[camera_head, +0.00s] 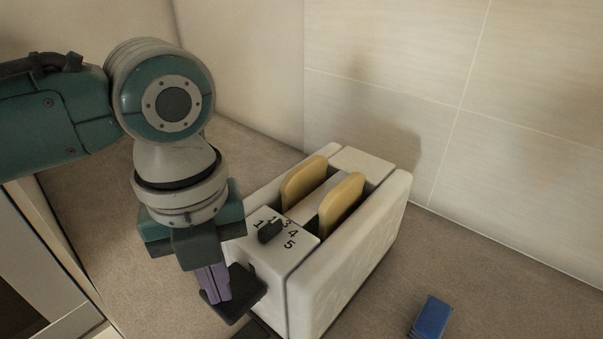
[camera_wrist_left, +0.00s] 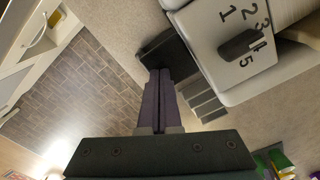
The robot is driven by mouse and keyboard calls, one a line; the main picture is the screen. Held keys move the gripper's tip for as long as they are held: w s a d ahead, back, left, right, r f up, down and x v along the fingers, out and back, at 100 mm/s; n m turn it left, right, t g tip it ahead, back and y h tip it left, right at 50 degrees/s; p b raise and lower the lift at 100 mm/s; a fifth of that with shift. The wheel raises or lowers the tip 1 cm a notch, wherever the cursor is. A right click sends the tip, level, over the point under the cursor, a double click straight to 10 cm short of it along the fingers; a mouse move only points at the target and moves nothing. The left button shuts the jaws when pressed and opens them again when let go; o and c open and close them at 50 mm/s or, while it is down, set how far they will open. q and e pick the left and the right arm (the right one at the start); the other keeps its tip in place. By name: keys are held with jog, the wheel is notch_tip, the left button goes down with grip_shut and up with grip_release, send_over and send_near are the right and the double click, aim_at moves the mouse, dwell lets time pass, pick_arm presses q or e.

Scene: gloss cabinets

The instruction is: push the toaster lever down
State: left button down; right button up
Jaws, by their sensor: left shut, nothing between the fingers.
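The white toaster (camera_head: 345,262) stands on the counter with two bread slices (camera_head: 303,183) showing in its slots. Its top has a dark dial knob (camera_head: 270,231) with numbers around it. The black lever (camera_head: 246,291) sticks out from the toaster's near end; it also shows in the left wrist view (camera_wrist_left: 168,48). My left gripper (camera_head: 219,299) points down with its purple fingers shut and empty. Its fingertips (camera_wrist_left: 160,72) are at the lever's outer part; whether they touch it I cannot tell. My right gripper is in neither view.
A blue object (camera_head: 430,317) lies on the counter right of the toaster. A tiled wall (camera_head: 390,90) rises behind. The counter edge with cabinets below is at left. Colourful items (camera_wrist_left: 277,160) show at the wrist view's lower right.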

pick_arm(q)
jog(key=shift+f, duration=0.2)
jog(key=shift+f+b, duration=1.6)
jog(key=shift+f, duration=0.3)
notch_tip(320, 180, up, 13)
jog(key=p, duration=1.2)
jog(key=shift+f+p, duration=0.2)
jog(key=shift+p, duration=0.15)
